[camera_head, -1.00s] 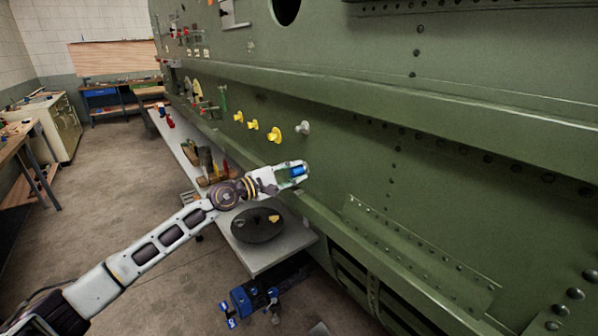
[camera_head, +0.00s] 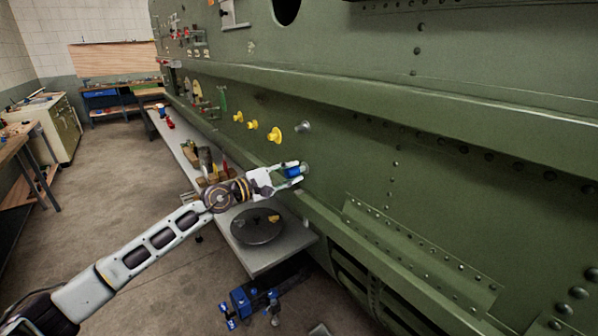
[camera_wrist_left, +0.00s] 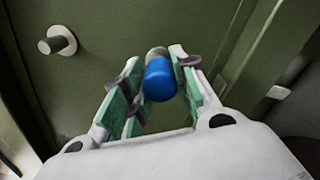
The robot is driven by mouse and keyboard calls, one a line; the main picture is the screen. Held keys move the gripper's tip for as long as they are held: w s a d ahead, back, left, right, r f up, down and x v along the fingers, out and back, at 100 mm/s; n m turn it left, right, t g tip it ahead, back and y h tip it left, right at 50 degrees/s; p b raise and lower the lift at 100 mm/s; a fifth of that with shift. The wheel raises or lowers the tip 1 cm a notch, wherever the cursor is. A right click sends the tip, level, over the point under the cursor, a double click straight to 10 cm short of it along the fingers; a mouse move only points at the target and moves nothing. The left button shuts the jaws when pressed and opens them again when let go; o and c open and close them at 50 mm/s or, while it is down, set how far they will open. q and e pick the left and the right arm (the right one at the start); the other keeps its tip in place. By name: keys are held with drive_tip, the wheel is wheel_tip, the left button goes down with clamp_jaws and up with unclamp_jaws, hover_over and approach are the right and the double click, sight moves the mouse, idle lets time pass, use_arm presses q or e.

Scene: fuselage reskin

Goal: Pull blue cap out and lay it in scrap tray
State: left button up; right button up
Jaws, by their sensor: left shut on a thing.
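The blue cap (camera_head: 292,172) is at the green fuselage side, between the fingers of my left gripper (camera_head: 290,174). In the left wrist view the blue cap (camera_wrist_left: 160,80) sits between the green finger pads, with a pale grey end behind it towards the panel. The gripper is shut on the cap. I cannot tell whether the pale end is still in the panel. A round dark tray (camera_head: 247,234), which looks like the scrap tray, lies on the bench below and left of the panel, with a small yellow piece in it. My right gripper is not in view.
Yellow caps (camera_head: 274,135) and a grey fitting (camera_head: 303,127) stick out of the panel above the gripper. The grey fitting also shows in the left wrist view (camera_wrist_left: 58,41). Tools stand on the narrow bench (camera_head: 270,262) behind my wrist. A fuselage ledge runs above.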

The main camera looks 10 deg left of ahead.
use_arm(q)
drive_tip(key=shift+s+a, duration=0.35)
drive_tip(key=shift+s, duration=0.05)
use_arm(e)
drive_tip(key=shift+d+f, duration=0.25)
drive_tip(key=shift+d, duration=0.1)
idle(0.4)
use_arm(q)
drive_tip(key=shift+b+v, duration=0.9)
drive_tip(key=shift+v, duration=0.3)
drive_tip(key=shift+s+a, duration=0.25)
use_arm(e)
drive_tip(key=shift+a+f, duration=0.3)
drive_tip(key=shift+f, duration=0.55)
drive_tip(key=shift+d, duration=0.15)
use_arm(q)
drive_tip(key=shift+w+d, duration=0.15)
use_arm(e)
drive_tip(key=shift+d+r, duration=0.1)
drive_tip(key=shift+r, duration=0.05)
use_arm(q)
drive_tip(key=shift+w+d, duration=0.1)
drive_tip(key=shift+w, duration=0.05)
drive_tip(key=shift+p+x, duration=0.7)
drive_tip(key=shift+x, duration=0.3)
drive_tip(key=shift+w+d, duration=0.1)
drive_tip(key=shift+d, duration=0.05)
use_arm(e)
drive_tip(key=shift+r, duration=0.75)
